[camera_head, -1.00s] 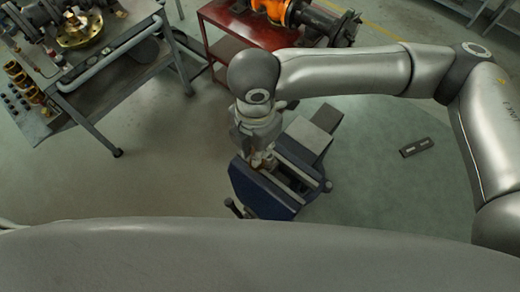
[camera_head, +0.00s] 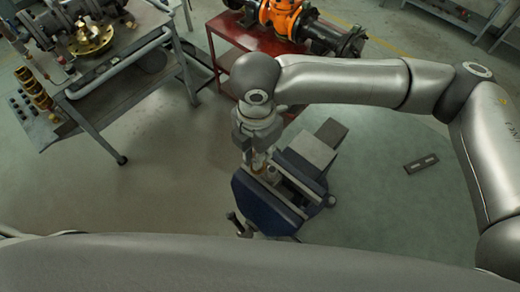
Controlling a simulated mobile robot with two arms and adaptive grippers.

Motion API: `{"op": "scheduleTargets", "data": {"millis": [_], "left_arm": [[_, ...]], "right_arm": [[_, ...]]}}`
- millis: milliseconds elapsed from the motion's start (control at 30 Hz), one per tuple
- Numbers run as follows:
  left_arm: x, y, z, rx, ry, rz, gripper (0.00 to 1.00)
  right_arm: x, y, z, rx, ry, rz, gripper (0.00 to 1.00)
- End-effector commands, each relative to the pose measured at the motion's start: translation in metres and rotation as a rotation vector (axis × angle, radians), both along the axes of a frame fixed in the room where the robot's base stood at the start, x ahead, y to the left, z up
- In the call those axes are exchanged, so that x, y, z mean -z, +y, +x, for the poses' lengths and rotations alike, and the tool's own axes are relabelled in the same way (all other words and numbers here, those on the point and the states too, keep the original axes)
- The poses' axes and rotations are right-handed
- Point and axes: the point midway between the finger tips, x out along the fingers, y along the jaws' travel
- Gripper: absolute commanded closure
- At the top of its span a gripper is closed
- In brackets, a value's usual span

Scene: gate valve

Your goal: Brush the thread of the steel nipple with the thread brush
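My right gripper (camera_head: 257,161) points down just above the jaws of a blue vise (camera_head: 262,210). Small pale and brownish parts (camera_head: 270,173) show by its fingertips at the jaws. They are too small to tell apart as the steel nipple or the thread brush. I cannot tell whether the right fingers are open or shut on something. My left gripper is not in view.
A grey workbench (camera_head: 135,105) at the upper left carries a brass flange (camera_head: 92,40) and several brass fittings (camera_head: 36,92). A red table (camera_head: 240,38) holds an orange valve (camera_head: 281,15). A dark flat piece (camera_head: 421,163) lies on the open floor at right.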

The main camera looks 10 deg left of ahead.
Motion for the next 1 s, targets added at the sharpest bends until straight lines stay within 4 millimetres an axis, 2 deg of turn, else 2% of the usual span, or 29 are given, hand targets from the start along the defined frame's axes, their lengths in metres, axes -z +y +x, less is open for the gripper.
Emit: {"op": "scheduleTargets", "data": {"millis": [467, 1000], "left_arm": [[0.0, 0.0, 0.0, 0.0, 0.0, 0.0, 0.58], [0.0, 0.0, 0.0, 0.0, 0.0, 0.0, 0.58]], "right_arm": [[-0.002, 0.015, 0.003, 0.0, -0.001, 0.003, 1.0], [-0.035, 0.015, 0.003, 0.0, -0.002, 0.004, 1.0]]}}
